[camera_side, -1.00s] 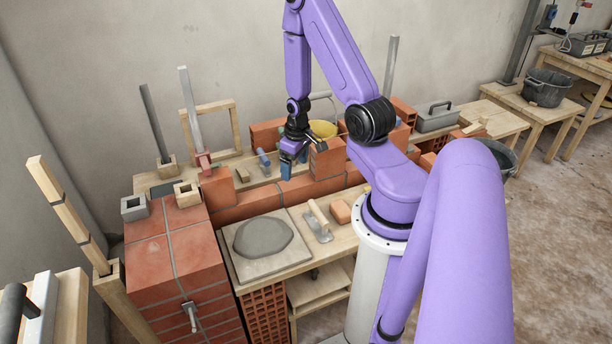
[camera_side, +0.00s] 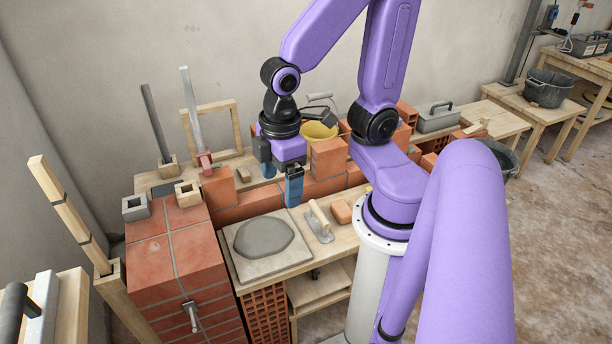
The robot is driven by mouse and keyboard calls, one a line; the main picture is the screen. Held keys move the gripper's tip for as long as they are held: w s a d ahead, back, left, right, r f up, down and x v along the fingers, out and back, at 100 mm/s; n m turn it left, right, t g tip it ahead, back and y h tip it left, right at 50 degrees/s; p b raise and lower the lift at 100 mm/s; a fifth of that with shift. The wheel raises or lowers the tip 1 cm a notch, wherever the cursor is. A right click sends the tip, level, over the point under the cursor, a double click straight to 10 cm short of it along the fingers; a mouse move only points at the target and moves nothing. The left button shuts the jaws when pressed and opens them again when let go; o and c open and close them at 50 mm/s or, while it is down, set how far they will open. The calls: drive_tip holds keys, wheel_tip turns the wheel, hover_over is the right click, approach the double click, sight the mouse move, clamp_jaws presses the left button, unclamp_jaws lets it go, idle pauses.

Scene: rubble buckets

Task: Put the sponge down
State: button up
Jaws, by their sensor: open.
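A small orange block, which looks like the sponge (camera_side: 341,211), lies on the wooden bench, to the right of the trowel. My gripper (camera_side: 281,182) has two blue fingers spread apart, with nothing visible between them. It hangs over the low brick wall (camera_side: 258,202), to the left of and behind the orange block, and is apart from it. Whether the front fingertip touches the wall cannot be told.
A trowel (camera_side: 320,222) and a mortar board (camera_side: 240,271) with grey mortar lie on the bench. An upright brick (camera_side: 328,160) stands just right of my gripper. A yellow bucket (camera_side: 318,131) is behind. A brick pier (camera_side: 165,235) stands at left.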

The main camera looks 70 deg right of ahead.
drive_tip(key=s, duration=0.1)
drive_tip(key=s+r+n, duration=0.1)
drive_tip(key=s, duration=0.1)
drive_tip(key=s+r+n, duration=0.1)
drive_tip(key=s, duration=0.1)
drive_tip(key=shift+s+a+r, duration=0.15)
drive_tip(key=shift+a+r, duration=0.1)
drive_tip(key=shift+a, duration=0.05)
idle(0.9)
